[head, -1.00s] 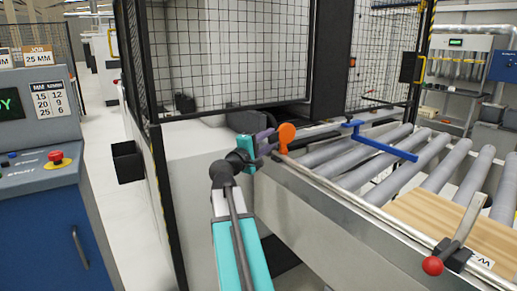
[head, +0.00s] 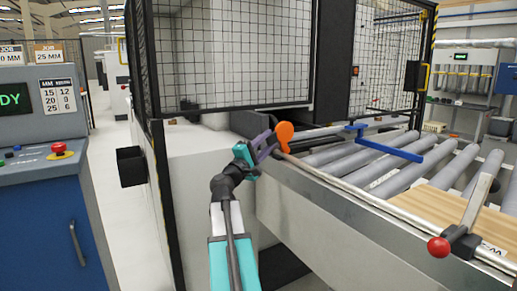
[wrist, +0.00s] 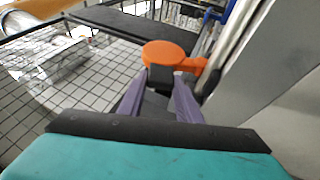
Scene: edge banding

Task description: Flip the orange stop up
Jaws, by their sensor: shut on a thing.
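The orange stop (head: 284,131) stands at the far left corner of the roller conveyor, its round paddle raised above the side rail. In the wrist view the orange stop (wrist: 168,55) shows as a flat disc just beyond the fingertips, with an orange arm running right toward the rail. My gripper (head: 268,150) is at the stop, on its left side. In the wrist view the purple fingers of my gripper (wrist: 158,88) are shut on the stop, with a dark piece between their tips. The exact contact is partly hidden.
A blue bar (head: 385,143) reaches over the rollers (head: 410,170). A lever with a red knob (head: 438,247) is on the near rail, beside a wooden board (head: 440,210). A mesh guard (head: 230,55) rises behind the stop. A control console (head: 45,150) stands left.

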